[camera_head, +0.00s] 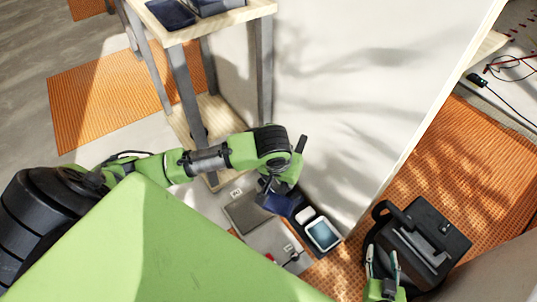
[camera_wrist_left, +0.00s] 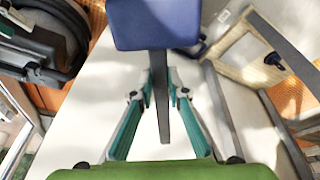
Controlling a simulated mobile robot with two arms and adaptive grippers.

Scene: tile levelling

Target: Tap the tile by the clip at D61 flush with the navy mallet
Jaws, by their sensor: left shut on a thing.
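My left gripper (camera_head: 272,186) is shut on the grey handle (camera_wrist_left: 162,100) of the navy mallet. The mallet's navy head (camera_wrist_left: 155,22) fills the top of the left wrist view. In the head view the navy head (camera_head: 276,204) is low, close to the tiles; I cannot tell whether it touches anything. A grey tile (camera_head: 243,214) and a paler tile (camera_head: 264,240) lie on the floor by the wall. Small white labels sit at the tiles, too small to read, so I cannot tell which is D61. My right gripper (camera_head: 382,260) is open and empty.
A white device with a pale blue screen (camera_head: 322,234) stands right of the tiles, against the white wall (camera_head: 345,90). A black bag (camera_head: 425,240) is beside my right gripper. A wooden-topped stand (camera_head: 250,12) is behind my left arm. Orange mats (camera_head: 90,100) cover parts of the floor.

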